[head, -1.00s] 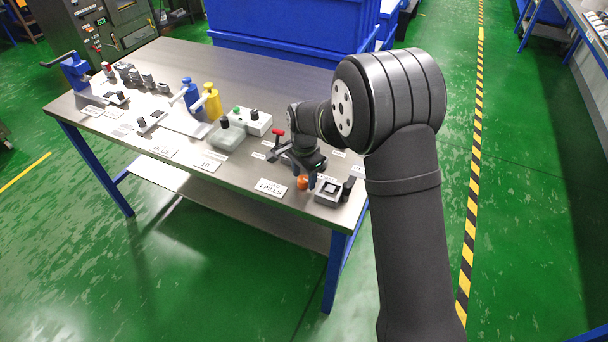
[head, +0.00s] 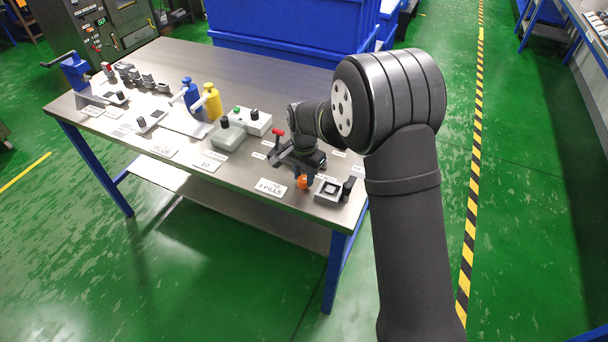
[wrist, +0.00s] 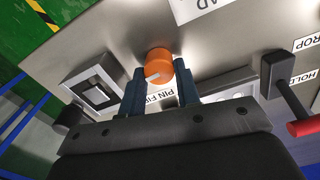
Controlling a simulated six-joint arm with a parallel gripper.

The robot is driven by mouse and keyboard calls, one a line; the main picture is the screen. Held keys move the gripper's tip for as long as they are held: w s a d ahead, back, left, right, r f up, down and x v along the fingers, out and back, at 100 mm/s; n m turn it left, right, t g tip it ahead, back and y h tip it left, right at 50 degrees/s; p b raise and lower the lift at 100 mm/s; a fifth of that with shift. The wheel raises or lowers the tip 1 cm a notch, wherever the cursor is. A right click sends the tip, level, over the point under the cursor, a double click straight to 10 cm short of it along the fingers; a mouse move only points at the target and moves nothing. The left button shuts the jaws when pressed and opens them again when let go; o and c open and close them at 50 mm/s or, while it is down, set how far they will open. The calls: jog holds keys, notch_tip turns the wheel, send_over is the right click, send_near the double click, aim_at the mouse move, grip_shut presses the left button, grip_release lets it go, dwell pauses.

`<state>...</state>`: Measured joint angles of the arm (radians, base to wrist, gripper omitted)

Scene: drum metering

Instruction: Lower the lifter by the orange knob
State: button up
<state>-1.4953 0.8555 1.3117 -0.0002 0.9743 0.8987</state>
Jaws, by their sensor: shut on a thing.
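The orange knob (wrist: 159,66) sits between the two blue fingertips of my gripper (wrist: 158,84) in the wrist view. My gripper is shut on the knob, with a finger against each side. In the head view the knob (head: 302,183) shows at the front of the table, below my gripper (head: 305,170). The lifter that belongs to the knob cannot be made out clearly; my fingers and wrist cover the area behind it. A label reading "PIN FI..." (wrist: 160,101) is partly hidden behind the fingers.
A grey square fixture (wrist: 97,91) and a black knob (wrist: 68,117) stand beside the gripper. On the other side is a red-tipped lever (wrist: 290,98). A white pills card (head: 270,187) lies on the table (head: 235,180). Blue and yellow bottles (head: 211,102) stand farther left.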

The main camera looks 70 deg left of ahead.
jog(key=n, duration=0.4)
jog(key=shift+n, duration=0.3)
jog(key=n, duration=0.3)
jog(key=shift+s+n, duration=0.1)
jog(key=shift+n, duration=0.3)
jog(key=n, duration=0.8)
jog(key=shift+s+n, duration=0.1)
jog(key=shift+n, duration=0.2)
jog(key=o, duration=1)
